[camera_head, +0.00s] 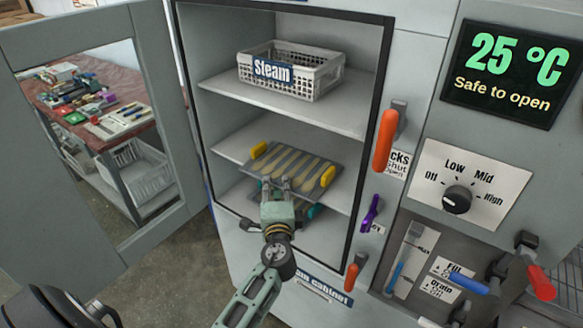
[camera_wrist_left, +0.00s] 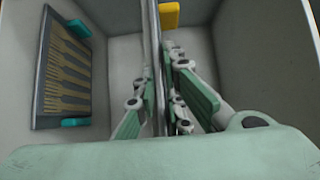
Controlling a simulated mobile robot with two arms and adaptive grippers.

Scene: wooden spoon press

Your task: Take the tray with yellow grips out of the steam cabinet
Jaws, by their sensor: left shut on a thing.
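The tray with yellow grips (camera_head: 291,166) lies on the middle shelf of the open steam cabinet, with several pale spoon shapes on it. One yellow grip (camera_head: 258,150) is at its left end, the other (camera_head: 328,176) at its right. My left gripper (camera_head: 275,184) is shut on the tray's front edge. In the left wrist view, my fingers (camera_wrist_left: 163,75) close around the thin tray edge, seen edge-on, with a yellow grip (camera_wrist_left: 169,15) beyond. A tray with teal grips (camera_wrist_left: 66,70) is below it, largely hidden by my gripper in the head view. My right gripper is not in view.
A white basket (camera_head: 318,82) labelled Steam stands on the upper shelf (camera_head: 340,115). The cabinet door (camera_head: 110,225) is swung open to the left. An orange handle (camera_head: 385,140) and a purple lever (camera_head: 371,213) sit right of the opening. The display reads 25 °C, Safe to open.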

